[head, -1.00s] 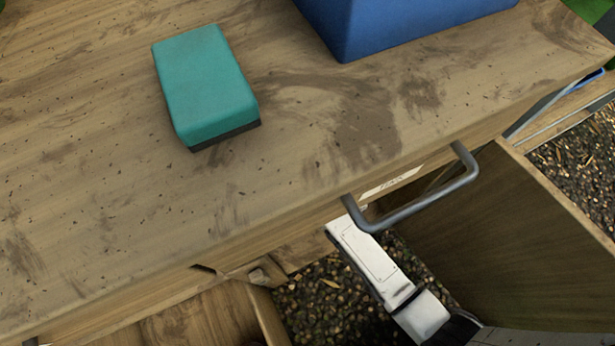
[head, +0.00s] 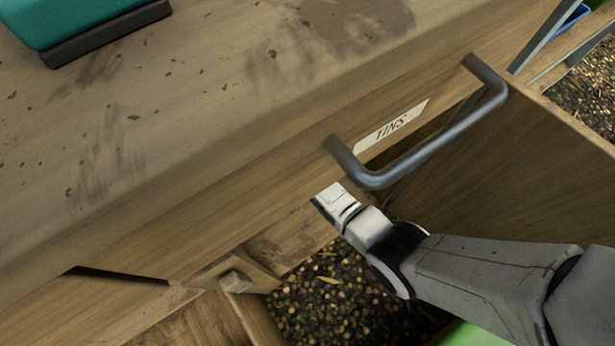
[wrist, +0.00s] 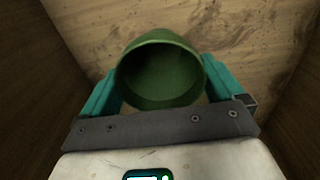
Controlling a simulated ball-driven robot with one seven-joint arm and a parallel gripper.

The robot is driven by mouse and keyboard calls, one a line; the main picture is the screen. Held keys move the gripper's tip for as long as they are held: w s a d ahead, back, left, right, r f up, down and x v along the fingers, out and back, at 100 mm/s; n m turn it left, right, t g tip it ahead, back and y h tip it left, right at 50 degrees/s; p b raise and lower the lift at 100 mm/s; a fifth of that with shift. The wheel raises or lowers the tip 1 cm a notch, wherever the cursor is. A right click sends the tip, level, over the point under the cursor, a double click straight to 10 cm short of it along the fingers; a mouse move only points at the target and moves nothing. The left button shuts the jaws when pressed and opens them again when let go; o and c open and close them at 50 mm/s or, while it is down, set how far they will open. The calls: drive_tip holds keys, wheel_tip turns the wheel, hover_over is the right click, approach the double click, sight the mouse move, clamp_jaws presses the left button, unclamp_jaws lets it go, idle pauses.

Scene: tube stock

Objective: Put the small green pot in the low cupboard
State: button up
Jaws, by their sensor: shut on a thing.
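The small green pot (wrist: 160,72) sits between the teal fingers of my gripper (wrist: 160,82) in the wrist view, its open mouth facing the camera. My gripper is shut on it. Dark wooden walls stand left and right of it, with a pale stained wooden panel (wrist: 225,30) beyond, like the inside of a cupboard. I cannot tell whether the pot touches that panel. In the head view my arm reaches in below the drawer front, and the gripper and pot are hidden. The open wooden door (head: 530,175) of the low cupboard stands at the right.
A drawer front with a TINS label (head: 390,126) and a grey bar handle (head: 425,145) lies just above my arm. A teal block with a dark base (head: 75,25) rests on the bench top (head: 200,110). Gravelly ground (head: 320,300) shows below. A light green thing is partly visible at the bottom edge.

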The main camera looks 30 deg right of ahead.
drive_tip(key=shift+w+f+b, duration=0.15)
drive_tip(key=shift+f+b, duration=0.75)
drive_tip(key=shift+f, duration=0.75)
drive_tip(key=shift+f, duration=0.15)
drive_tip(key=o, duration=0.7)
drive_tip(key=shift+c, duration=0.2)
wheel_tip(320, 180, up, 12)
drive_tip(key=p, duration=0.7)
drive_tip(key=s+d+r, duration=0.1)
drive_tip(key=s+r, duration=0.3)
drive_tip(key=s, duration=0.4)
drive_tip(key=s+d+r, duration=0.2)
drive_tip(key=s+r, duration=0.3)
drive_tip(key=s, duration=0.3)
drive_tip(key=s+d+r+t, duration=0.1)
drive_tip(key=s+r, duration=0.3)
drive_tip(key=s, duration=0.4)
drive_tip(key=shift+s+d+r, duration=0.15)
drive_tip(key=shift+s+d, duration=0.05)
drive_tip(key=shift+d, duration=0.2)
